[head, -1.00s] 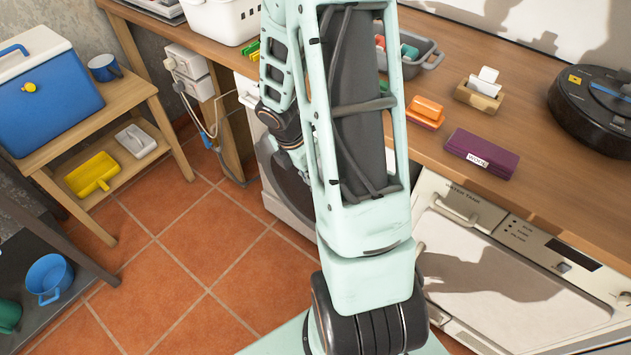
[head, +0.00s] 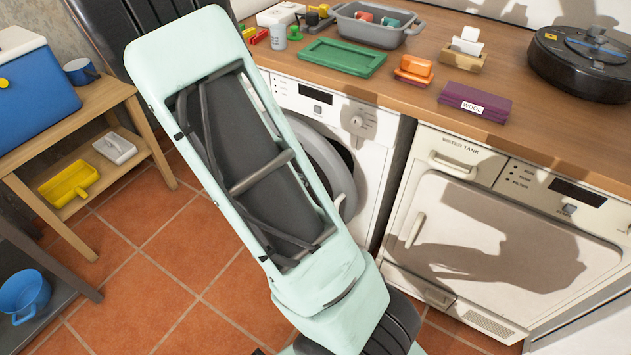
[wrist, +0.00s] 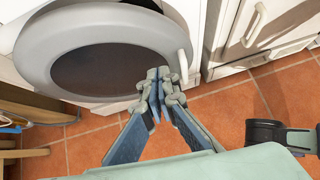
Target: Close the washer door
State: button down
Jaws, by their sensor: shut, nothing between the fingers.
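The white washer (head: 385,135) stands under the wooden counter in the head view, partly behind my arm. Its round grey door (head: 337,165) shows only along its right side there. In the wrist view the door (wrist: 40,57) fills the upper left, with a grey rim, dark glass and a pale handle at its right edge. It lies near the washer front; I cannot tell whether it is latched. My gripper (wrist: 158,76) is shut and empty, its fingertips at the lower right of the door, close to the handle. Contact is unclear. My arm hides the gripper in the head view.
A second white machine (head: 480,215) with its own door handle stands right of the washer. The counter (head: 410,100) holds a green tray, a grey bin and a purple case. A wooden shelf (head: 110,110) stands at left. The tiled floor (head: 185,240) between is clear.

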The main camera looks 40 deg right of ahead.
aim_at(335, 165)
jog(key=b+x, duration=0.1)
jog(key=x, duration=0.3)
jog(key=d+r+b+x, duration=0.1)
jog(key=x, duration=0.2)
jog(key=b+x, duration=0.2)
jog(key=x, duration=0.2)
jog(key=shift+w+d, duration=0.25)
jog(key=shift+d, duration=0.15)
jog(key=shift+w+d+r, duration=0.1)
jog(key=shift+w+d, duration=0.05)
jog(key=shift+d, duration=0.35)
jog(key=d, duration=0.1)
jog(key=w+d+b, duration=0.1)
jog(key=d, duration=0.1)
jog(key=shift+d, duration=0.25)
jog(key=shift+a, duration=0.1)
